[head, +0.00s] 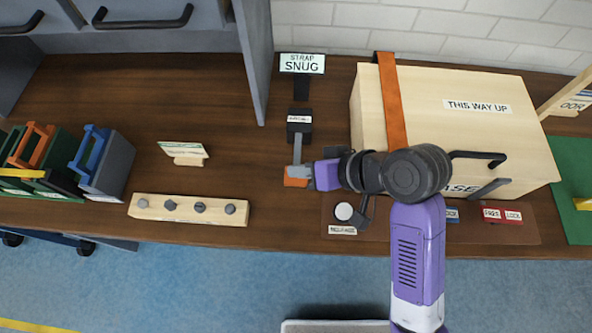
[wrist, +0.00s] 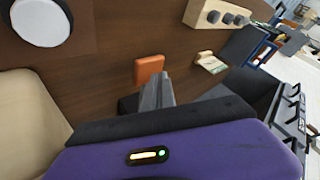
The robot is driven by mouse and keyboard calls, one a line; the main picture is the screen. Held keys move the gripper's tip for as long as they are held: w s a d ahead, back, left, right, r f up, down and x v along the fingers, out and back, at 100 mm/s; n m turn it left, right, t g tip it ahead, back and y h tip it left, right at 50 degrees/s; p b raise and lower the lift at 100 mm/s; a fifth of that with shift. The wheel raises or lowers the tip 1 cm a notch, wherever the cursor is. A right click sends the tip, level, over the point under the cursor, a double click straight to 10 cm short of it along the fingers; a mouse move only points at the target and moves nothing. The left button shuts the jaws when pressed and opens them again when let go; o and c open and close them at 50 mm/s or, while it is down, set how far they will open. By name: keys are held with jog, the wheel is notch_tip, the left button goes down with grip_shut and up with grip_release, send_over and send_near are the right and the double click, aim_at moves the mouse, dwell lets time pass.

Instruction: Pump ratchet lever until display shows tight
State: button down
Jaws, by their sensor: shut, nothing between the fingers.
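The display (head: 302,63) reads "STRAP SNUG" and stands at the back of the bench. In front of it is the dark ratchet block (head: 300,122) with a small, unreadable label. Its grey lever (head: 297,150) points toward the front and ends in an orange tip (head: 295,182). The lever (wrist: 155,92) and orange tip (wrist: 149,68) also show in the wrist view, just beyond my purple gripper body. My gripper (head: 312,174) is shut and empty, right beside the lever's tip end on its right. I cannot tell whether they touch.
A wooden crate (head: 460,130) with an orange strap (head: 391,100) stands close on the right. A panel with a round white button (head: 344,211) lies in front. A block with several knobs (head: 188,209) and a small card stand (head: 185,152) are left. Bench between them is clear.

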jog(key=shift+s+d+f+b, duration=0.15)
jog(key=shift+f+b, duration=0.15)
jog(key=shift+f, duration=0.5)
jog(key=shift+d+f+b, duration=0.15)
jog(key=shift+f+b, duration=0.1)
jog(key=shift+f, duration=0.55)
dwell(0.6)
jog(key=shift+f, duration=0.15)
jog(key=shift+w+r, duration=0.3)
jog(key=shift+r, duration=0.15)
jog(key=shift+w+r+p, duration=0.15)
jog(key=shift+r+p, duration=0.85)
jog(key=shift+p, duration=0.05)
jog(key=shift+r+p, duration=0.95)
jog(key=shift+p, duration=0.15)
jog(key=shift+r+p, duration=0.45)
jog(key=shift+p, duration=0.15)
jog(key=shift+a, duration=0.15)
